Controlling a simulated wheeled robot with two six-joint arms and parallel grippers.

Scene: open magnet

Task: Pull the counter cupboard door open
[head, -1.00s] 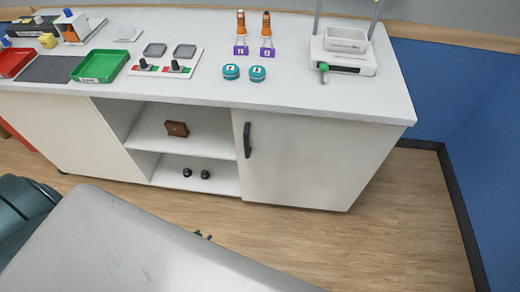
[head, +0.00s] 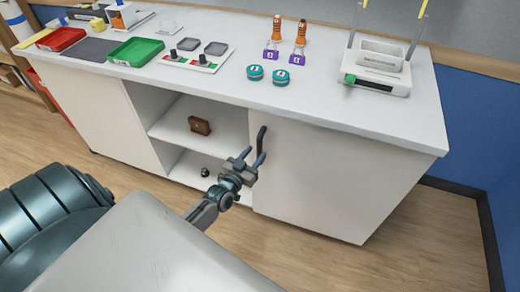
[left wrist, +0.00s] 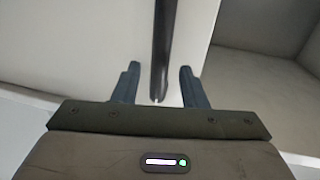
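The cupboard door (head: 325,180) is a white panel at the right of the counter front, and it is shut. Its dark upright handle (head: 261,139) is on the door's left edge. My left gripper (head: 251,158) is at the lower part of the handle in the head view. In the left wrist view the handle (left wrist: 163,50) runs down between the two open fingers of the gripper (left wrist: 158,88). There is a gap on either side of it, so the fingers are not closed on it. My right gripper is not in view.
Open shelves left of the door hold a brown box (head: 200,125) and a dark knob (head: 205,172). The white counter top (head: 330,105) carries trays, bottles, teal tins (head: 281,76) and a white device (head: 376,72). The floor before the door is clear.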

